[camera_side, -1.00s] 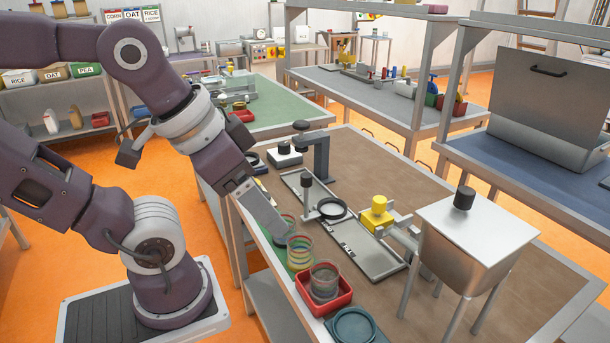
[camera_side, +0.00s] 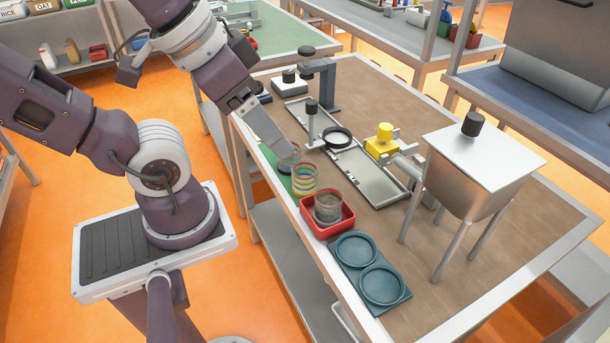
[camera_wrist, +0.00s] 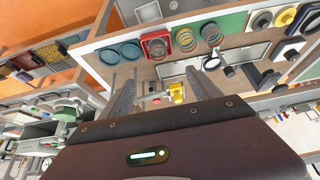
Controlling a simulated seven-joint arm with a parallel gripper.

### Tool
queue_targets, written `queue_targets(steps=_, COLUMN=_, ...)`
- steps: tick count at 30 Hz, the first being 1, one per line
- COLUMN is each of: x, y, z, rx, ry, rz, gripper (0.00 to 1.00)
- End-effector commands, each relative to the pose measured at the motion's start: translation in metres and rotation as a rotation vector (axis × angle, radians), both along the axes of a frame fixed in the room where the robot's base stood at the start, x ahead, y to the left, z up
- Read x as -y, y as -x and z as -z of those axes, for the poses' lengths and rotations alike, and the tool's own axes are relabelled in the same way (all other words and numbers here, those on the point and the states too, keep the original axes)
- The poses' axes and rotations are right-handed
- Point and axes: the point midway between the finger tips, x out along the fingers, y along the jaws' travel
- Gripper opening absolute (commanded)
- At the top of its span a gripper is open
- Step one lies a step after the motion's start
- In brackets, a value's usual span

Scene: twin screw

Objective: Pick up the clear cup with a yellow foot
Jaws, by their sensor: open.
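Clear cups stand in a row along the near table edge. One with coloured bands, yellow among them, stands on a green mat in the side view (camera_side: 304,179) and seems to be the one in the wrist view (camera_wrist: 186,40); which cup has the yellow foot is hard to tell. Another clear cup (camera_side: 289,158) is beside it, partly behind my gripper (camera_side: 284,150). A greyish clear cup (camera_side: 328,207) sits in a red tray (camera_side: 315,231). My gripper is open and empty, its fingers spread in the wrist view (camera_wrist: 162,92). It slants down close to the banded cups; contact cannot be told.
A teal holder with two round recesses (camera_side: 370,268) lies at the near end. Behind the cups are a metal tray (camera_side: 365,178), a post with a black ring (camera_side: 337,137), a yellow block (camera_side: 382,146) and a steel hopper on legs (camera_side: 467,178).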

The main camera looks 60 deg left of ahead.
Motion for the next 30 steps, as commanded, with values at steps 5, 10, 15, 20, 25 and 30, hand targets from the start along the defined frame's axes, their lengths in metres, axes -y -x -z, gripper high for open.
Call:
queue_targets(steps=5, x=0.0, y=0.0, z=0.0, rx=0.0, ry=0.0, rz=0.0, gripper=0.72)
queue_targets(steps=10, x=0.0, y=0.0, z=0.0, rx=0.0, ry=-0.001, rz=0.0, gripper=0.72)
queue_targets(steps=15, x=-0.02, y=-0.025, z=0.019, rx=-0.153, ry=-0.269, rz=0.243, gripper=0.72)
queue_targets(steps=20, x=-0.059, y=-0.068, z=0.071, rx=-0.478, ry=-0.519, rz=0.993, gripper=0.72)
queue_targets(steps=25, x=-0.079, y=-0.096, z=0.116, rx=-0.44, ry=-0.494, rz=1.717, gripper=0.72)
queue_targets(steps=30, x=-0.083, y=-0.109, z=0.13, rx=-0.309, ry=-0.501, rz=1.995, gripper=0.72)
